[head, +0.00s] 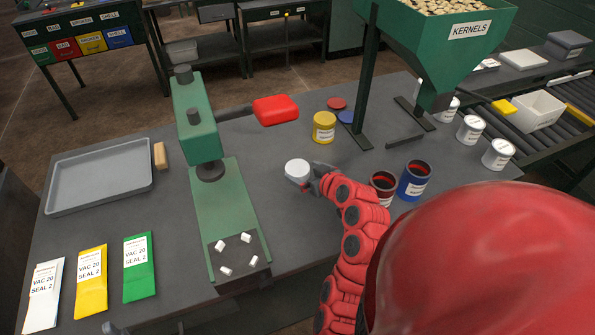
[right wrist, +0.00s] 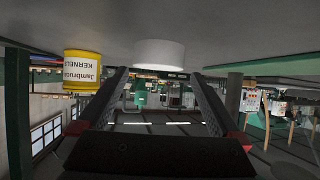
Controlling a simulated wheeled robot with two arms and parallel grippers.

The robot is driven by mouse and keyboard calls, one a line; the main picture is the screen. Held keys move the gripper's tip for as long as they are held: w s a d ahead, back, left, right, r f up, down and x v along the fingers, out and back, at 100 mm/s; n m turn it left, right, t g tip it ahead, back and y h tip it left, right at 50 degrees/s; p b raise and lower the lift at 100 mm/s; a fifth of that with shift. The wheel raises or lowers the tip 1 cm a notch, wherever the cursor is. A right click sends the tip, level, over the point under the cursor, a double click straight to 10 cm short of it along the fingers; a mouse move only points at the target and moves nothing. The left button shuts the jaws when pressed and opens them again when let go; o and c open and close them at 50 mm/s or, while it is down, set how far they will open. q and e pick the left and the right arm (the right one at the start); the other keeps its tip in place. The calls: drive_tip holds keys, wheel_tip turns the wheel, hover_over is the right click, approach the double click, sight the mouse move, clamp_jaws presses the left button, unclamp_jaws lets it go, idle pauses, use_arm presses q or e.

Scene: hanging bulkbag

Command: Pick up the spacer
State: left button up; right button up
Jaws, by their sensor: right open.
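A short white cylinder, which looks like the spacer (head: 297,171), stands on the grey bench right of the green press. It also shows in the right wrist view (right wrist: 158,53), where the picture is upside down. My right gripper (head: 311,181) is close beside it, at its right. In the right wrist view the two dark fingers (right wrist: 160,76) are apart, with the white cylinder between or just beyond their tips. I cannot tell whether they touch it. A small grey piece at the bottom left edge may be my left gripper (head: 113,328); its jaws cannot be made out.
The green press (head: 221,210) with a red-handled lever (head: 276,110) stands left of the cylinder. A yellow can (head: 324,127) is behind it; dark red (head: 383,187) and blue (head: 413,180) cans stand to the right. A grey tray (head: 100,178) lies at left.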

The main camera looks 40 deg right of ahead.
sight(298, 169)
drive_tip(key=shift+w+f+p, duration=0.15)
drive_tip(key=shift+w+p, duration=0.25)
drive_tip(key=shift+w, duration=0.1)
drive_tip(key=p+x, duration=0.1)
drive_tip(key=x, duration=0.2)
drive_tip(key=shift+d+f, duration=0.1)
drive_tip(key=shift+f, duration=0.05)
drive_tip(key=shift+w+f+p, duration=0.3)
drive_tip(key=shift+w, duration=0.15)
drive_tip(key=c, duration=1.4)
